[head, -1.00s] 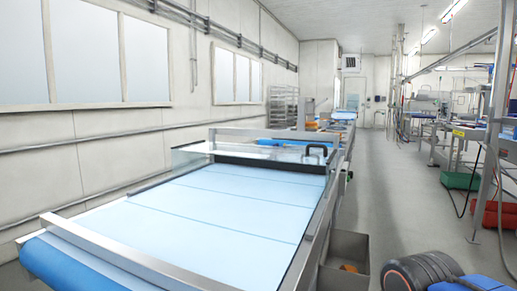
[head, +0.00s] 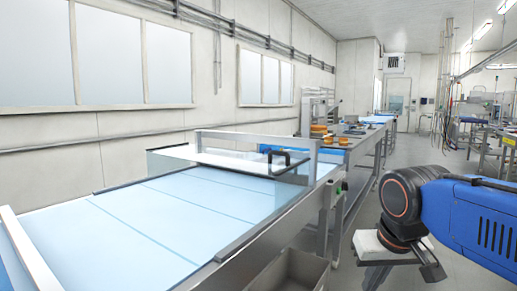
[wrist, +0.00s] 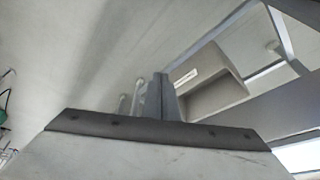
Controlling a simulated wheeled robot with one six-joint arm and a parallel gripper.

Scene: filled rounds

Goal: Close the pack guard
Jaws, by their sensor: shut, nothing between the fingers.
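The pack guard (head: 232,166) is a clear panelled cover across the blue conveyor in the head view, with a black handle (head: 286,156) near its right end. I cannot tell surely from this angle how far it stands open. My gripper (wrist: 160,96) shows in the wrist view, its fingers together with nothing between them, over grey floor. It is apart from the guard. In the head view my blue arm is at the lower right, to the right of the conveyor; the fingertips are not clear there.
The conveyor's metal side rail (head: 265,235) runs between my arm and the belt. A grey bin (head: 292,272) hangs beside it and also shows in the wrist view (wrist: 212,88). Orange items (head: 320,129) sit by the far line. The aisle floor at right is open.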

